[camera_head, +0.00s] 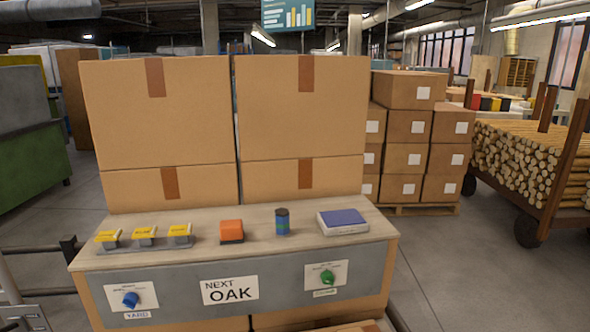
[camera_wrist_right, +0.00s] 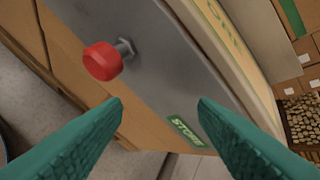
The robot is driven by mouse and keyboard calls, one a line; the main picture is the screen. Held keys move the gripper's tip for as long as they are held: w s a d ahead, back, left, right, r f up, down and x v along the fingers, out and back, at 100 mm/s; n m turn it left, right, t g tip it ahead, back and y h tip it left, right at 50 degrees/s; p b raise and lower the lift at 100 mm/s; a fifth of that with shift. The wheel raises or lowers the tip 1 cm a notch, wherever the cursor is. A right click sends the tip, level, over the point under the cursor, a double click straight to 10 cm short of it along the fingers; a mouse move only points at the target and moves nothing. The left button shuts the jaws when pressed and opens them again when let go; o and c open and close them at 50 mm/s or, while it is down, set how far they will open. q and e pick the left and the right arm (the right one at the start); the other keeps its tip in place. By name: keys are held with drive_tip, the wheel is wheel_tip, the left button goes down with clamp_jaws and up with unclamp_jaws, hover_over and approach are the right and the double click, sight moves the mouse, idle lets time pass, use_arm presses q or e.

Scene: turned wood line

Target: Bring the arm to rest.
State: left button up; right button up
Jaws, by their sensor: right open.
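My right gripper (camera_wrist_right: 160,105) shows in the right wrist view as two green, ridged fingers. They are wide apart with nothing between them. Beyond the fingertips is a grey panel (camera_wrist_right: 150,85), seen tilted. A red knob (camera_wrist_right: 102,61) on a short metal stem sticks out of it, up and left of the gap between the fingers and apart from them. A green label reading STORE (camera_wrist_right: 186,131) sits on the panel close to the right fingertip. Neither gripper can be made out in the head view.
In the head view a bench (camera_head: 260,250) has a blue knob (camera_head: 131,299), a green knob (camera_head: 327,276) and an OAK sign (camera_head: 229,290) on its front. Large cartons (camera_head: 300,110) stand behind. A log cart (camera_head: 530,160) is at right. Floor (camera_head: 460,260) at right is clear.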

drive_tip(key=s+d+f+m+g, duration=0.1)
drive_tip(key=s+f+m+g, duration=0.2)
drive_tip(key=s+f, duration=0.3)
drive_tip(key=s+d+f+m+g, duration=0.2)
drive_tip(key=s+f, duration=0.5)
drive_tip(key=s, duration=0.8)
drive_tip(key=s+d+f+m+g+h, duration=0.1)
drive_tip(key=s+f+m+g, duration=0.3)
drive_tip(key=s, duration=0.6)
wheel_tip(320, 180, down, 3)
drive_tip(key=shift+s+d+r, duration=0.1)
drive_tip(key=shift+s+d, duration=0.05)
drive_tip(key=shift+d, duration=0.35)
